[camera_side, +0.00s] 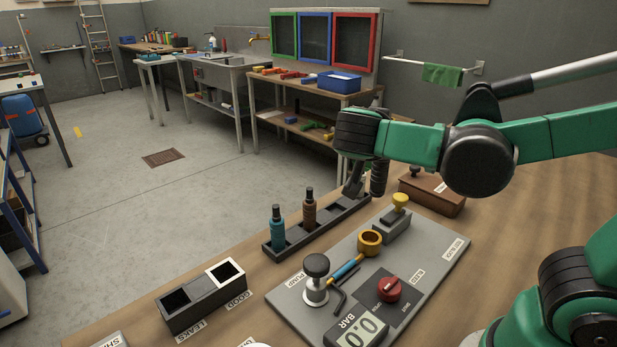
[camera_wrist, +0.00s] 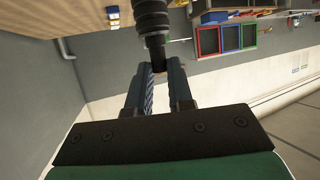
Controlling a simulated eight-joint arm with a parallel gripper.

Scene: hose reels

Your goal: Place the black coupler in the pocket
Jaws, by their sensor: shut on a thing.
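My gripper (camera_wrist: 161,74) is shut on the narrow neck of the black coupler (camera_wrist: 152,18), whose ribbed body extends beyond the fingertips in the wrist view. In the side view the coupler (camera_side: 378,179) is a dark ribbed shape hanging below my wrist, near the far right end of a long dark rack (camera_side: 268,249). It seems to be above the table; my wrist partly hides the fingers there. The rack holds a teal coupler (camera_side: 277,229) and a brown coupler (camera_side: 309,210), both upright. A pocket (camera_side: 337,211) to the right of the brown one looks empty.
A grey panel (camera_side: 437,262) with a pump knob, brass ring, yellow knob and red dial lies in front of the rack. A brown box (camera_side: 432,192) stands close right of the coupler. A two-compartment bin (camera_side: 190,311) labelled LEAKS and GOOD is at the front left.

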